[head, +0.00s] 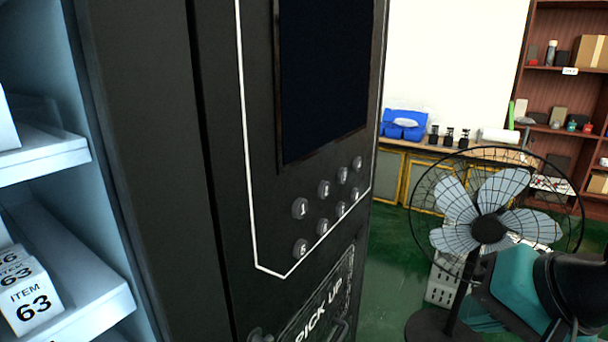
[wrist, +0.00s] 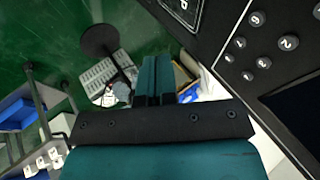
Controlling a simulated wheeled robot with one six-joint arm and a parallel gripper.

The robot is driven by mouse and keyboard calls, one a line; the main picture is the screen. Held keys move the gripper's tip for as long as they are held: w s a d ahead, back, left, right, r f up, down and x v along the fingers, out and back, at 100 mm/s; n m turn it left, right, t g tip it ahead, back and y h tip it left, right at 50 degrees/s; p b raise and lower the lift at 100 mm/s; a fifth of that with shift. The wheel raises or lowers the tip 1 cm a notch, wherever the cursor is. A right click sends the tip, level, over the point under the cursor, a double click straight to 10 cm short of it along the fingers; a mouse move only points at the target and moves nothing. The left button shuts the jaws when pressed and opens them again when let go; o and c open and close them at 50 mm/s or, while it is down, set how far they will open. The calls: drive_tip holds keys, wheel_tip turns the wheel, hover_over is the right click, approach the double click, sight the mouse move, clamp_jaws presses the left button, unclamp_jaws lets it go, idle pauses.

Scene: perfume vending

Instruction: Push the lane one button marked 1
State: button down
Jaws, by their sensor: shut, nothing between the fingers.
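The button marked 1 (head: 300,208) is a round grey button on the dark vending machine front (head: 225,180) in the head view. It is at the left end of the upper row, above the button marked 5 (head: 302,248) and left of the button marked 2 (head: 324,188). My gripper (wrist: 155,62) is shut and empty in the wrist view, apart from the machine. The button panel shows at the upper right there, with the button marked 2 (wrist: 288,42) readable. A partly cut-off button (wrist: 317,10) lies at that frame's edge; its mark is unreadable.
A dark screen (head: 325,80) is above the buttons and a PICK UP hatch (head: 320,310) below. Shelves with ITEM 63 boxes (head: 32,300) are at the left. A standing fan (head: 488,228) is at the right, behind my arm. Green floor lies between machine and fan.

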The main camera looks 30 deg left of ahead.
sight(300, 208)
drive_tip(key=w+a+r+m+t+y+p, duration=0.1)
drive_tip(key=a+r+m+p, duration=0.1)
drive_tip(key=a, duration=0.4)
drive_tip(key=w+a+r+m+t+y+p, duration=0.1)
drive_tip(key=w+a+r+m+t, duration=0.1)
drive_tip(key=a, duration=0.4)
drive_tip(key=shift+w+r+m+y+p, duration=0.3)
drive_tip(key=shift+r+m+p, duration=0.15)
drive_tip(key=shift+m, duration=0.25)
drive_tip(key=a+p, duration=0.1)
drive_tip(key=a, duration=0.7)
drive_tip(key=shift+w+a+p, duration=0.3)
drive_tip(key=shift+p, duration=0.1)
idle(0.6)
drive_tip(key=shift+a, duration=0.4)
